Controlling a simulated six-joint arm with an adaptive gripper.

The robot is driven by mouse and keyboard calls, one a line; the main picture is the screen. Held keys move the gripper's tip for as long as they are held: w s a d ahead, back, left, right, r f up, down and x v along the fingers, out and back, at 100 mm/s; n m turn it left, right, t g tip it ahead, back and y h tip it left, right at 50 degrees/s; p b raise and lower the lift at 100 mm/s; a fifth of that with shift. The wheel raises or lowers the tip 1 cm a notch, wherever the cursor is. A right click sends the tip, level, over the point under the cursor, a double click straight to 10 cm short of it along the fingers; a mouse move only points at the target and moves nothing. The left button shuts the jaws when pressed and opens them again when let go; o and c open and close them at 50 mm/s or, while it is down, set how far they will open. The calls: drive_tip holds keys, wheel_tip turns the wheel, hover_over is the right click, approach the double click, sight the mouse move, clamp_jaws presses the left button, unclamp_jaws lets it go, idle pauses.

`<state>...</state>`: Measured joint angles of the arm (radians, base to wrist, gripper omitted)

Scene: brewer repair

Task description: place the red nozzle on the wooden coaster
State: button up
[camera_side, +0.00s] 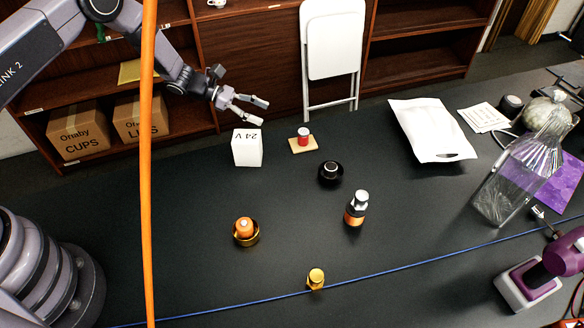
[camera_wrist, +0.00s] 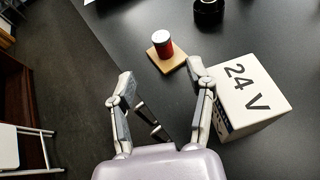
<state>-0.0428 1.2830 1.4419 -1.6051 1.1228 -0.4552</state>
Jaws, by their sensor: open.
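The red nozzle (camera_side: 303,133), a small red cylinder with a pale top, stands upright on the square wooden coaster (camera_side: 296,149). In the wrist view the nozzle (camera_wrist: 162,44) rests on the coaster (camera_wrist: 177,62) a little beyond my fingertips. My gripper (camera_side: 262,109) is open and empty, above and to the left of the coaster in the side view. In the wrist view my gripper (camera_wrist: 159,80) shows its two fingers spread, with nothing between them. The fingers are apart from the nozzle.
A white box marked 24 V (camera_side: 247,148) stands left of the coaster, close to my right finger in the wrist view (camera_wrist: 250,95). A black round part (camera_side: 330,173), a bottle (camera_side: 355,209) and an orange part in a gold ring (camera_side: 245,231) stand nearer the front. A white pouch (camera_side: 430,128) lies right.

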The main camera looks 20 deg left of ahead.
drive_tip(key=s+a+r+m+g+y, duration=0.15)
drive_tip(key=s+r+m, duration=0.4)
drive_tip(key=r, duration=0.75)
drive_tip(key=s+a+r+m+g+y, duration=0.1)
drive_tip(key=s+r+m+y, duration=0.35)
drive_tip(key=r, duration=0.75)
drive_tip(key=s+a+r+m+t+y, duration=0.1)
drive_tip(key=s+a+r+m+y, duration=0.1)
drive_tip(key=s, duration=0.7)
drive_tip(key=s+a+r+m+t+y, duration=0.2)
drive_tip(key=s+a+r+m, duration=0.2)
drive_tip(key=s, duration=0.6)
drive_tip(key=s+a+r+m+t+y, duration=0.1)
drive_tip(key=s+a+m, duration=0.4)
drive_tip(key=s, duration=0.5)
drive_tip(key=shift+a+r+t+y, duration=0.35)
drive_tip(key=shift+a+r+y, duration=0.55)
drive_tip(key=shift+y, duration=0.1)
